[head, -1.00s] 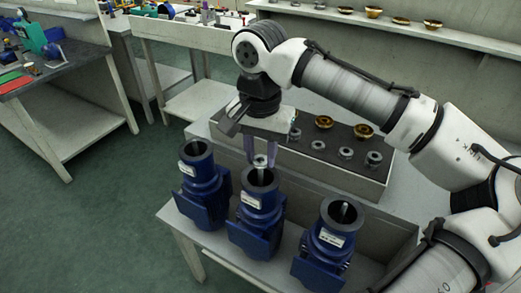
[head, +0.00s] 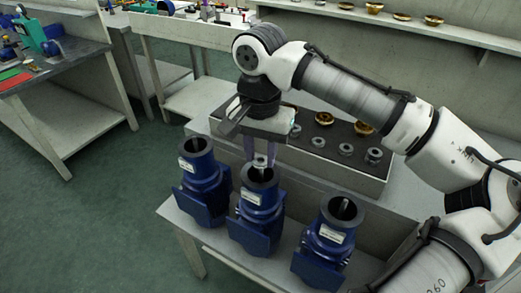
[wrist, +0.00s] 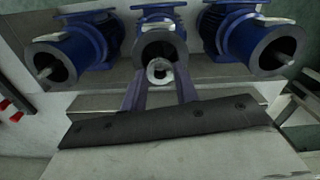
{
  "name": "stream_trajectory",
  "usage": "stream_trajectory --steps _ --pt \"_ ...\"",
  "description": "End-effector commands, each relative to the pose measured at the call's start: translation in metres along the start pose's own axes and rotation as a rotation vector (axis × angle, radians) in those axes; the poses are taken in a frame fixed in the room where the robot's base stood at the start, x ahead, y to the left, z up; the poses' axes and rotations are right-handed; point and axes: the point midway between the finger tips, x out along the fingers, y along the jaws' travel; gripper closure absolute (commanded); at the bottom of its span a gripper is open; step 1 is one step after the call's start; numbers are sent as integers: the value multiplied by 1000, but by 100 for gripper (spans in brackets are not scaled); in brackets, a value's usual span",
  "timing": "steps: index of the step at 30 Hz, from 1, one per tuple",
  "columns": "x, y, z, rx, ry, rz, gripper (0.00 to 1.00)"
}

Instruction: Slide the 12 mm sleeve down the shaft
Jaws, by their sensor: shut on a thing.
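My gripper (head: 260,160) points down above the middle blue pump (head: 256,220). Its two fingers are shut on a small metal sleeve (head: 260,162), a ring with a hole that also shows between the fingertips in the wrist view (wrist: 159,72). The sleeve is at the open round mouth of the middle pump (wrist: 158,45). The shaft inside that pump is mostly hidden, and I cannot tell whether the sleeve is around it.
A left blue pump (head: 205,190) and a right blue pump (head: 325,250) stand close on either side, each with a shaft in its mouth. Behind is a dark-topped tray (head: 330,165) with grey rings and brass parts. The green floor is clear at left.

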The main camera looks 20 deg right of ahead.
Motion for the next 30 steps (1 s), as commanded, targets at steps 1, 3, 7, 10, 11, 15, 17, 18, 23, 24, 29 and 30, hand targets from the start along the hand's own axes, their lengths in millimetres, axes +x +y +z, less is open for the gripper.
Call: stream_trajectory --steps 1,3,7,10,11,15,17,18,23,24,29,30 --pt "1 0 0 -1 0 0 93" --pt "2 0 0 -1 0 0 93" --pt "4 0 0 0 0 0 93" --pt "6 0 0 0 0 0 93" --pt "6 0 0 0 0 0 93" --pt "8 0 0 0 0 0 93" --pt "9 0 0 0 0 -1 93" --pt "10 0 0 0 0 -1 93" --pt "10 0 0 0 0 0 93" --pt "10 0 0 0 0 0 93" --pt "10 0 0 0 0 0 65" --pt "10 0 0 0 0 0 60"
